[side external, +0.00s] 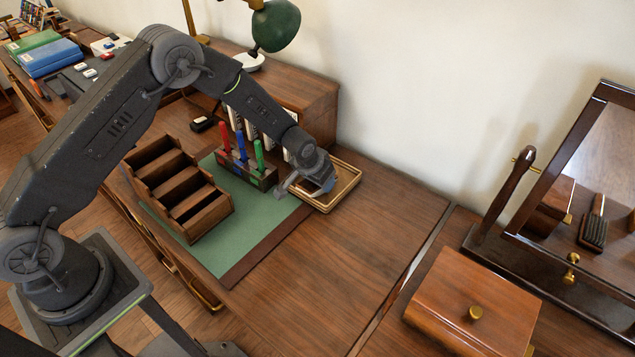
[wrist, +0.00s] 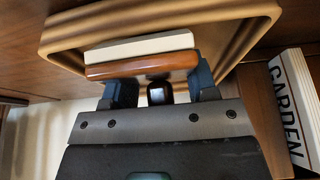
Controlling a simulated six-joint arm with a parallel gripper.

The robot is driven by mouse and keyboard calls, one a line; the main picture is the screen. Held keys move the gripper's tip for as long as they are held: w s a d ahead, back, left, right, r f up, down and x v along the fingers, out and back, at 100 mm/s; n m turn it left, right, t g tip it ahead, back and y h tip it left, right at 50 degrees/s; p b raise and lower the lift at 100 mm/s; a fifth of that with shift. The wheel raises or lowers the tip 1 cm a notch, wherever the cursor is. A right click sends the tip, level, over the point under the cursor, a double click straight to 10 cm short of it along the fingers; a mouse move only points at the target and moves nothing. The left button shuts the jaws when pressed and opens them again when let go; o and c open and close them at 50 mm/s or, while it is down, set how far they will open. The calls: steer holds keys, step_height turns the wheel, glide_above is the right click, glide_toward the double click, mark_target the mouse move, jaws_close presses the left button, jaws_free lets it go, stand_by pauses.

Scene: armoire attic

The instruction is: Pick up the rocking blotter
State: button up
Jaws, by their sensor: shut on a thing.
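The rocking blotter (wrist: 142,66) shows in the wrist view as a reddish-brown wooden bar with a pale white layer and a dark knob. My gripper (wrist: 158,90) is shut on it, with one dark finger at each side of the knob. The wooden tray (wrist: 245,20) with a raised rim lies behind the blotter. In the side view my gripper (side external: 308,184) is over the left part of this tray (side external: 350,188), at the back of the desk. The blotter is mostly hidden there by my gripper. I cannot tell whether it touches the tray.
A rack (side external: 259,181) with red, blue and green markers stands just left of my gripper. A stepped wooden organiser (side external: 217,203) sits on the green mat (side external: 225,258). A wooden box (side external: 475,285) and mirror stand right. A white book (wrist: 292,105) is near. Desk right of the tray is clear.

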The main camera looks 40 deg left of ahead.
steer(key=shift+r, duration=0.15)
steer(key=r, duration=1)
steer(key=shift+s+a+r, duration=0.1)
steer(key=shift+s+a, duration=0.25)
steer(key=s+a+r, duration=0.6)
steer(key=s+a, duration=0.2)
steer(key=s, duration=0.4)
steer(key=w+d+f+t, duration=0.2)
steer(key=w+d+f, duration=0.15)
steer(key=w, duration=0.45)
steer(key=w+d+f+t, duration=0.1)
steer(key=w+d+f, duration=0.2)
steer(key=w+d, duration=0.3)
steer(key=f, duration=0.3)
steer(key=w+f, duration=0.1)
steer(key=f, duration=0.5)
steer(key=shift+w+a+f, duration=0.2)
steer(key=shift+a+f, duration=0.2)
steer(key=shift+f, duration=0.1)
steer(key=o, duration=1)
